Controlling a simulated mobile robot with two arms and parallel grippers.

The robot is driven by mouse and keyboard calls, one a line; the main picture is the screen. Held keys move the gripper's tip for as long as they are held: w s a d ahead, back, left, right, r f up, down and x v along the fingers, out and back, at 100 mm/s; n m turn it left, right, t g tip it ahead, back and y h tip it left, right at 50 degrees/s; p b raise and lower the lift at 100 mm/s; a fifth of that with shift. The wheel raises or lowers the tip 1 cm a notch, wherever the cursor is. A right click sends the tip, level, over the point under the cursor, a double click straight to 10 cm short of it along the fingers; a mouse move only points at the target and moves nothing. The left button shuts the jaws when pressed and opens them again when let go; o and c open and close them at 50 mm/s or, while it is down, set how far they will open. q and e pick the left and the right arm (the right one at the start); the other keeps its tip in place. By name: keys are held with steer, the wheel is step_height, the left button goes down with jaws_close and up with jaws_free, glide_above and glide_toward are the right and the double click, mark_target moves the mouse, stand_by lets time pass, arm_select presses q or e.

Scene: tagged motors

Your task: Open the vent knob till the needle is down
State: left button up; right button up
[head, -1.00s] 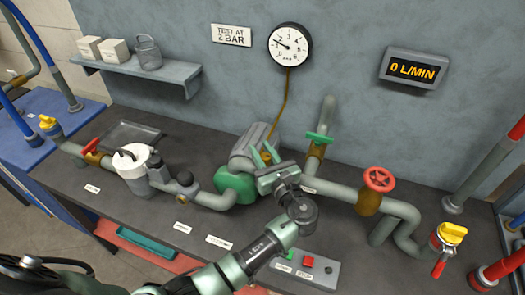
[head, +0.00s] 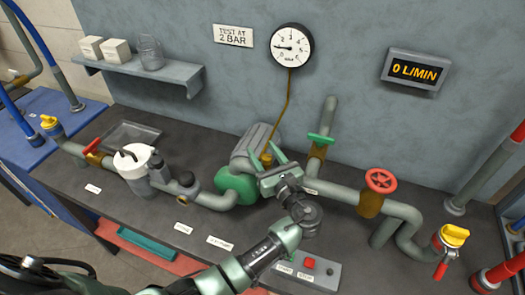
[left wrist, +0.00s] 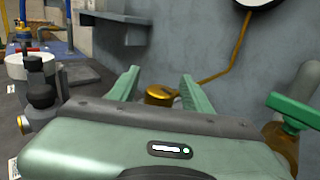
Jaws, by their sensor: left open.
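The small brass knob (head: 266,160), which I take for the vent knob, sits by the green-ended pump at the foot of the gauge's brass tube. It shows a dark slot on top in the left wrist view (left wrist: 160,93). My left gripper (head: 268,159) is open, with its two green fingers on either side of the knob; in the left wrist view (left wrist: 158,84) gaps show between fingers and knob. The round gauge (head: 291,46) on the wall has its needle pointing about level to the left, near the low end. My right gripper is out of view.
A green valve handle (head: 320,138) stands on the pipe right of the gripper, and a red handwheel (head: 381,180) farther right. A button box (head: 306,268) lies near the front edge. The flow display (head: 415,69) reads 0 L/MIN.

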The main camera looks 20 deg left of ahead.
mark_target(270, 163)
arm_select(q)
steer(key=b+v, duration=0.2)
steer(key=v, duration=0.4)
steer(key=shift+s+d, duration=0.2)
steer(key=shift+s, duration=0.05)
steer(key=shift+s+d, duration=0.2)
